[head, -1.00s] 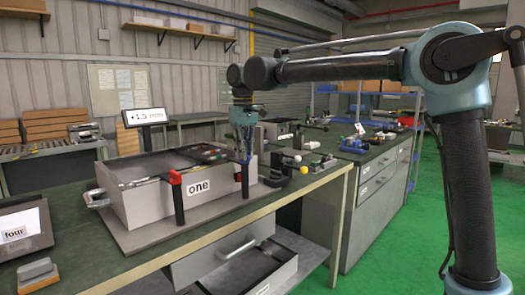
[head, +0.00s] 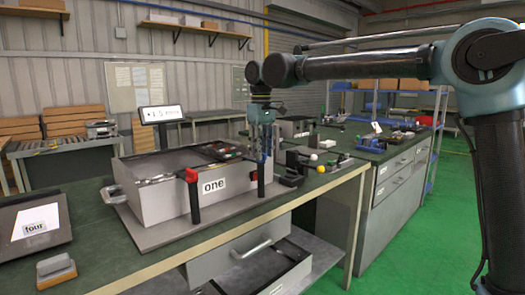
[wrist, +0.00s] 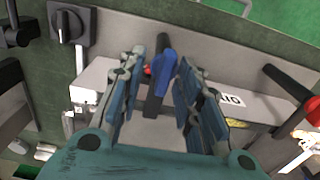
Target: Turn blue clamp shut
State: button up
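The blue clamp (wrist: 161,68) has a blue handle on a black post at the front of the grey box labelled "one". In the wrist view the handle lies between the two fingers of my gripper (wrist: 163,76), with gaps visible on both sides. My gripper is open. In the head view my gripper (head: 262,140) points down over the post at the box's right front corner. Its fingers largely hide the blue handle there, and I cannot tell how far the handle is turned.
The grey box (head: 155,203) stands on a plate on the green bench. A red clamp (head: 191,176) stands at its left front; it also shows in the wrist view (wrist: 312,108). A black rotary knob (wrist: 68,24) is beside the box. An open drawer (head: 235,262) juts out below.

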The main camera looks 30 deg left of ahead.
aim_at(262, 161)
jog(key=shift+r, duration=0.55)
notch_tip(262, 161, up, 11)
jog(key=shift+w+f, duration=0.1)
dwell(0.5)
